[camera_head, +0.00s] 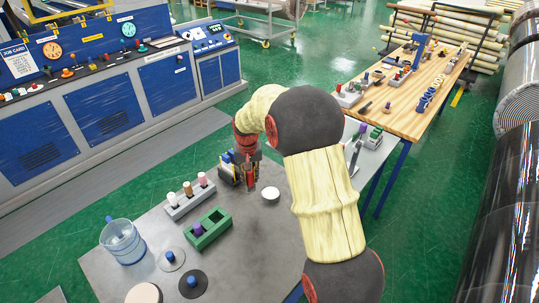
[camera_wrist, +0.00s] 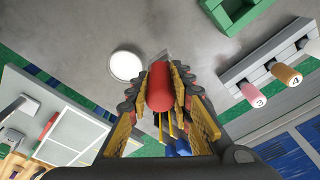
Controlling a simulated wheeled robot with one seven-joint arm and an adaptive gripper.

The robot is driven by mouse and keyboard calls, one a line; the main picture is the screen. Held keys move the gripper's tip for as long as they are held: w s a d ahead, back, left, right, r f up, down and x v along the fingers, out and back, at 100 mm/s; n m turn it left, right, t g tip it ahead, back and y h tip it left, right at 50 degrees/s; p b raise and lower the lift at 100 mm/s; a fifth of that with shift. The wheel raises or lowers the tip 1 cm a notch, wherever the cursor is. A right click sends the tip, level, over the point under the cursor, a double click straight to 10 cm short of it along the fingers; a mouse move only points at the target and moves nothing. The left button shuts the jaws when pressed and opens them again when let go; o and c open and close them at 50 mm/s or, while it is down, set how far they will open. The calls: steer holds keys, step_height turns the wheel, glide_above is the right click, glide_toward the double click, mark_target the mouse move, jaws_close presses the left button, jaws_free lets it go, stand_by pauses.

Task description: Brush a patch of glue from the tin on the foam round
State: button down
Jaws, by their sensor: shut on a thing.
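My gripper (camera_head: 246,176) is above the grey table and shut on a red, rounded handle (camera_wrist: 159,86), which points down. I take this to be the brush; its bristles cannot be made out. A small white round thing (camera_head: 270,194) stands right of the gripper in the head view; it also shows left of the handle in the wrist view (camera_wrist: 126,66), apart from it. It looks like the open tin. A pale beige disc (camera_head: 143,294), cut by the bottom edge of the head view, looks like the foam round. No glue patch can be made out on it.
A grey rack (camera_head: 189,202) with several coloured pegs and a green tray (camera_head: 210,229) lie left of the gripper. A clear jug (camera_head: 123,242) stands at the left edge. Two discs with blue knobs (camera_head: 171,260) (camera_head: 192,284) lie near the beige disc.

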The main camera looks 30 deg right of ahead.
steer(key=w+d+m+p, duration=0.1)
steer(key=d+p, duration=0.4)
steer(key=d, duration=0.5)
steer(key=shift+w+a+f+b, duration=0.15)
steer(key=shift+f+b, duration=0.5)
steer(key=shift+f, duration=0.95)
steer(key=shift+a+f+b, duration=0.15)
steer(key=shift+f+b, duration=0.45)
steer(key=shift+f, duration=0.95)
steer(key=shift+f+b, duration=0.4)
steer(key=shift+f, duration=0.15)
steer(key=shift+r, duration=0.1)
step_height(320, 180, up, 7)
steer(key=p, duration=0.3)
stand_by(0.7)
